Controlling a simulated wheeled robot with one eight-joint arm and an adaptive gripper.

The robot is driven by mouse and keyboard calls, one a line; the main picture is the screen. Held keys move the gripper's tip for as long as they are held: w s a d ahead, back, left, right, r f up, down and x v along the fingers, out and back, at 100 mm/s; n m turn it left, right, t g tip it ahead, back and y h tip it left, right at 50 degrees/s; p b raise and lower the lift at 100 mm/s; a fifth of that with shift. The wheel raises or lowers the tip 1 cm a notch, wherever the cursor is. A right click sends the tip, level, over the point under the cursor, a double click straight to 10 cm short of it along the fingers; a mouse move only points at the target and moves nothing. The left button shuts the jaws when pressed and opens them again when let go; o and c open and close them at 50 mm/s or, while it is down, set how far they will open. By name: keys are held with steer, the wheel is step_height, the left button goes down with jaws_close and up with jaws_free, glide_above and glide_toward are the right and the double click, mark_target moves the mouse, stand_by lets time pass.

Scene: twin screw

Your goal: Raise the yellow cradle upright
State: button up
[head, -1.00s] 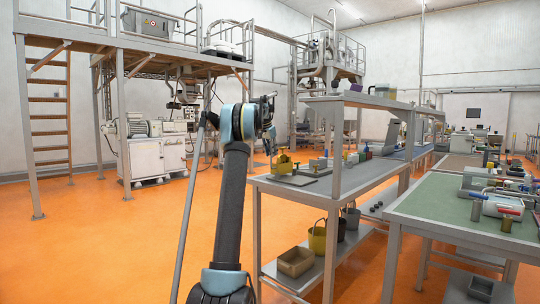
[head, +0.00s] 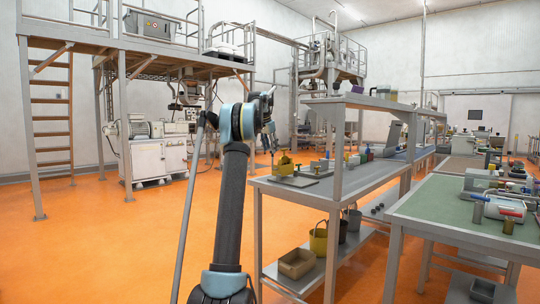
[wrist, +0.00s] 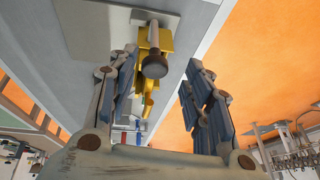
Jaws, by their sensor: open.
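The yellow cradle (head: 284,165) stands on a grey plate near the front left end of the long grey workbench. In the wrist view the yellow cradle (wrist: 154,43) shows between and beyond my fingers, with a dark round knob on a pale shaft (wrist: 154,63) in front of it. My gripper (head: 270,148) is open, just left of the cradle in the head view. In the wrist view my gripper (wrist: 158,85) has its two fingers apart, with nothing clamped between them. The knob partly hides the cradle. Whether a finger touches it I cannot tell.
The grey plate (head: 293,181) lies under the cradle. Several small items stand further along the bench (head: 350,180). A shelf (head: 350,101) runs above it on a post (head: 338,150). A yellow bucket (head: 318,241) and a tan bin (head: 296,263) sit below. Orange floor is clear at left.

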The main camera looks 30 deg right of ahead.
steer(key=v, duration=0.8)
steer(key=shift+w+a, duration=0.1)
steer(key=shift+a, duration=0.1)
steer(key=s+a+f+n, duration=0.15)
steer(key=s+a, duration=0.25)
steer(key=a, duration=0.4)
steer(key=s+a+f+n+y, duration=0.1)
steer(key=s+a+n, duration=0.15)
steer(key=a, duration=0.55)
steer(key=s+a+f+n, duration=0.1)
steer(key=s+a, duration=0.4)
steer(key=a, duration=0.3)
steer(key=s+a+f+n+y, duration=0.1)
steer(key=s+a+f+n, duration=0.3)
steer(key=s+a+f, duration=0.9)
steer(key=s+a+f+n, duration=0.2)
steer(key=s+a+f, duration=0.2)
steer(key=s+f, duration=0.4)
steer(key=s+a+f+n+y, duration=0.1)
steer(key=s+a+f, duration=0.3)
steer(key=s+f, duration=0.5)
steer(key=s+a+f+n, duration=0.3)
steer(key=s+a+f, duration=0.2)
steer(key=s+f, duration=0.3)
steer(key=shift+s+f+y, duration=0.35)
steer(key=shift+s+y, duration=0.05)
steer(key=shift+s, duration=0.25)
